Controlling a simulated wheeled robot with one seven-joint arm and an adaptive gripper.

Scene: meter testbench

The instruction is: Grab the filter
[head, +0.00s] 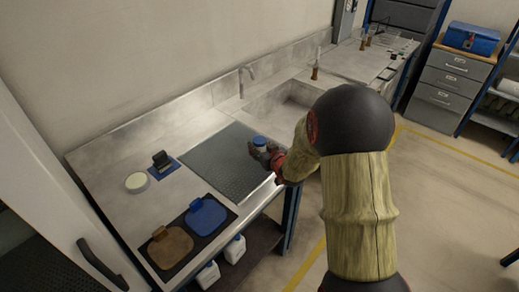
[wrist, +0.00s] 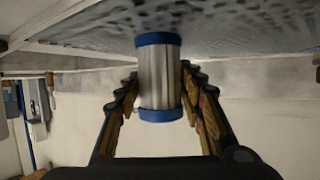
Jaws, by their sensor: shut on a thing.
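The filter (head: 259,141) is a small upright cylinder with a silver-grey body and blue ends. In the head view it is at the right part of the dark textured mat (head: 215,160) on the metal bench. My gripper (head: 264,153) reaches it from the right and is shut on it. In the wrist view, the filter (wrist: 160,80) is between the two fingers of my gripper (wrist: 159,88), with its blue ends clear of them. The mat is across the top of that view. I cannot tell whether the filter touches the mat.
A sink (head: 283,108) with a tap (head: 242,84) lies behind the mat. A round pale disc (head: 137,182) and a black device (head: 162,161) stand at left. Brown (head: 170,250) and blue (head: 207,218) pads lie at the front. White bottles (head: 235,249) are below.

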